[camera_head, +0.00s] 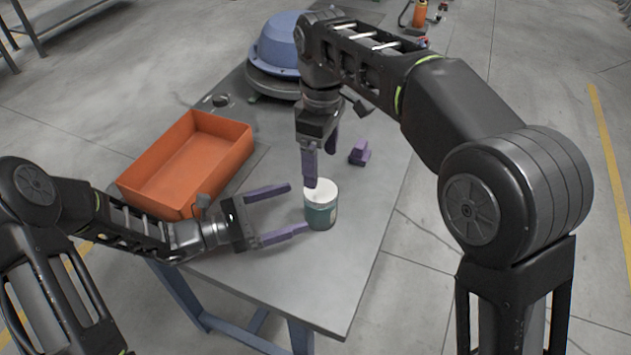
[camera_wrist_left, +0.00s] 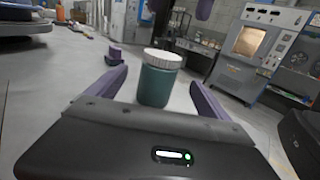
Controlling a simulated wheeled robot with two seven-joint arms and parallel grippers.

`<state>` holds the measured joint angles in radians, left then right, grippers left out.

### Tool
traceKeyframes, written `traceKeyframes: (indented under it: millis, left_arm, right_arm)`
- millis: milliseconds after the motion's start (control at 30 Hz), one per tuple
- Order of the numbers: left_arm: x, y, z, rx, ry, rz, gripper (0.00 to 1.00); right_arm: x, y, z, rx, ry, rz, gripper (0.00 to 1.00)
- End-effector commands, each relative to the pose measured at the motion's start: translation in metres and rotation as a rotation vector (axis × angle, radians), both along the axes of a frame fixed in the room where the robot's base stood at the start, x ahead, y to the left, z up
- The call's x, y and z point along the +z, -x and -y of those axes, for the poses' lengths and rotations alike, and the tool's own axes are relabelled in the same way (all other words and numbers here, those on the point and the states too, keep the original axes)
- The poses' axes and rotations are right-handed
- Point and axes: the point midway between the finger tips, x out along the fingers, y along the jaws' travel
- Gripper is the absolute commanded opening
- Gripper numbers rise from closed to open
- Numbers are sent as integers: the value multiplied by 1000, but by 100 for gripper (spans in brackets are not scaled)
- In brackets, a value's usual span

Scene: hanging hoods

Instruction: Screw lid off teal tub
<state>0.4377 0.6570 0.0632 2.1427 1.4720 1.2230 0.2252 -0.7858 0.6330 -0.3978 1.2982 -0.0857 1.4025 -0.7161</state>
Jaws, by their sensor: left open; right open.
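A teal tub (camera_head: 320,216) with a white lid (camera_head: 321,192) stands upright on the grey table. My left gripper (camera_head: 299,208) is open at the tub's left, its fingers pointing toward it. In the left wrist view the tub (camera_wrist_left: 156,86) with its ribbed white lid (camera_wrist_left: 163,58) shows ahead, between and beyond the open fingers (camera_wrist_left: 158,86). My right gripper (camera_head: 321,163) is open and points down above the lid. One of its fingers partly overlaps the lid in the head view, and I cannot tell whether it touches. The lid sits on the tub.
An orange bin (camera_head: 190,160) stands at the table's left. A blue domed part (camera_head: 277,45) sits on a dark base at the back. A small purple block (camera_head: 359,153) lies behind the tub. The table (camera_head: 350,262) is clear in front of the tub.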

Motion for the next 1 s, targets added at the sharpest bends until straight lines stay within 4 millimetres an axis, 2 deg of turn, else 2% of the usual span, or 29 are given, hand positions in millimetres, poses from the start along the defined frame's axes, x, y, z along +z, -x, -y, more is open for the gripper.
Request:
traceKeyframes:
  millis: [367, 533, 1000]
  left_arm:
    - [0, 0, 0, -1, -1, 0, 90]
    - [0, -2, 7, -3, 0, 0, 90]
    - [0, -26, 65, -3, -1, 0, 90]
  right_arm:
    - [0, 0, 0, 0, 0, 0, 80]
    - [0, 0, 0, 0, 0, 0, 80]
    - [0, 0, 0, 0, 0, 0, 80]
